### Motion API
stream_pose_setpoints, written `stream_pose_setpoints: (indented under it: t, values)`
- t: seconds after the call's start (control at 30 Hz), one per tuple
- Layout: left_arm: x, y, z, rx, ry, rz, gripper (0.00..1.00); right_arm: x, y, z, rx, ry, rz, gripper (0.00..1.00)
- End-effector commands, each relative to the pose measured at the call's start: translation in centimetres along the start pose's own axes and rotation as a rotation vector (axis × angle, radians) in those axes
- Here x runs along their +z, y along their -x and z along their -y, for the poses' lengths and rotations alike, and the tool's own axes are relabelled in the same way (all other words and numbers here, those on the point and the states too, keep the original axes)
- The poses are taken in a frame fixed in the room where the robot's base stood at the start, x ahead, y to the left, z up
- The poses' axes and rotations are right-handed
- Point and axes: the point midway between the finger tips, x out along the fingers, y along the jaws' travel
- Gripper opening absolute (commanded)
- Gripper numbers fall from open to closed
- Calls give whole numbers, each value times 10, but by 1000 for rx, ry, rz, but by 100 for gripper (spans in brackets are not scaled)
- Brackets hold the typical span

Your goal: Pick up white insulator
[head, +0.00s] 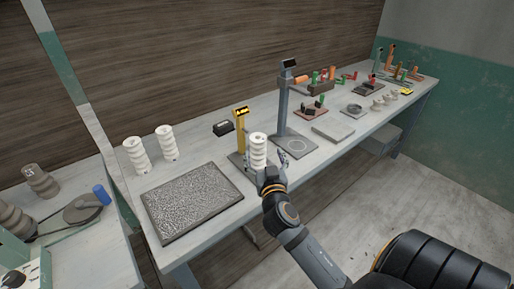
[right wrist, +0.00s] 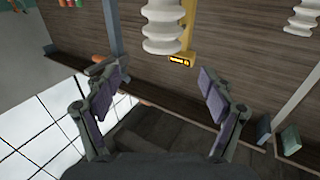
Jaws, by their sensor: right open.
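A white ribbed insulator (head: 258,152) stands upright on the long table, in front of a yellow stand (head: 240,130). My right gripper (head: 267,168) is at its near side in the head view and hides its lower part. In the right wrist view the insulator (right wrist: 163,28) shows at the top, between and beyond the fingertips of my open gripper (right wrist: 160,76). No finger visibly touches it there. Two more white insulators, one at the left (head: 136,156) and one beside it (head: 166,143), stand at the table's left end. My left gripper is out of view.
A dark speckled mat (head: 192,200) lies left of my gripper. A grey post (head: 283,110) on a base stands to the right, with a flat grey plate (head: 333,130) beyond. The floor at the right is mostly clear.

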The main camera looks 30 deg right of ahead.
Motion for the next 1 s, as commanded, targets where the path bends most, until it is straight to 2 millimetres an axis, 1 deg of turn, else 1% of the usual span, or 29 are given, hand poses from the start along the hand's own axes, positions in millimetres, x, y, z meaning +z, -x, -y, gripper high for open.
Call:
stream_pose_setpoints:
  t: [0.03, 0.1, 0.2, 0.27, 0.33, 0.43, 0.5, 0.53, 0.63, 0.73, 0.83, 1.0]
  values:
    - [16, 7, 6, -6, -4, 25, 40, -5, -10, 0, -1, 3, -3, 82]
    - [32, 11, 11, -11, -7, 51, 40, -5, -23, 0, 0, 3, -3, 82]
    - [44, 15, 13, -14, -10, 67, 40, -3, -38, 0, 0, 1, -2, 82]
    - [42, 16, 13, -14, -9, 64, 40, -2, -42, 0, 1, 1, -1, 82]
    - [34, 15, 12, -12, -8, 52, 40, -1, -44, 0, 1, 0, -1, 82]
    - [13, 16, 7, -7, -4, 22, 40, -2, -47, 0, 1, 0, -1, 82]
    - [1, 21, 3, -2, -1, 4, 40, -2, -57, 2, 1, -1, -1, 82]
    - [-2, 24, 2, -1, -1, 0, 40, -2, -63, 2, 1, -1, 0, 82]
    - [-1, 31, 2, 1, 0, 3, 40, 0, -81, 4, 1, 0, -1, 82]
    - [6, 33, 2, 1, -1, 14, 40, 1, -93, 4, 1, 0, -1, 82]
    - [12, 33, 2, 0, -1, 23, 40, 3, -96, 4, 0, 0, 0, 82]
    - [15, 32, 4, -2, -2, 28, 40, 4, -96, 4, 0, 0, 0, 82]
